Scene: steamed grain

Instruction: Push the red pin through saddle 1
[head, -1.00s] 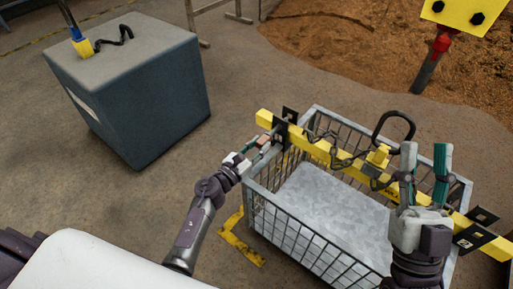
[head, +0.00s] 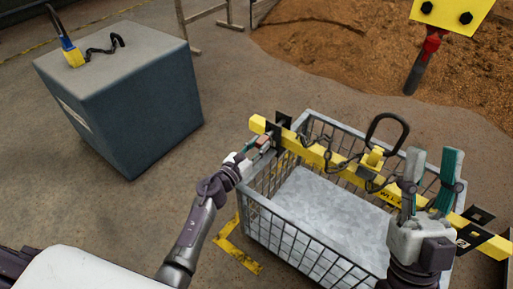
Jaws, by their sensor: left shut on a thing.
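A yellow lifting beam (head: 328,157) lies across the top of a grey wire basket (head: 297,254). Black saddle plates (head: 273,134) sit around its left end, and another black saddle (head: 473,236) is around its right end; I cannot read which number each bears. My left gripper (head: 262,146) is shut on a small reddish thing (head: 264,143), perhaps the red pin, close beside the left saddle. I cannot tell whether it touches or enters the saddle. My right gripper (head: 431,172) is open, with its green-padded fingers up, in front of the beam's right part.
A black lifting loop (head: 388,119) and dark chains (head: 330,147) are on the beam. A blue-grey block (head: 122,105) stands at left on the floor. A grain heap (head: 340,50) lies behind, with a yellow plate (head: 455,15) on a red-and-grey post (head: 424,60).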

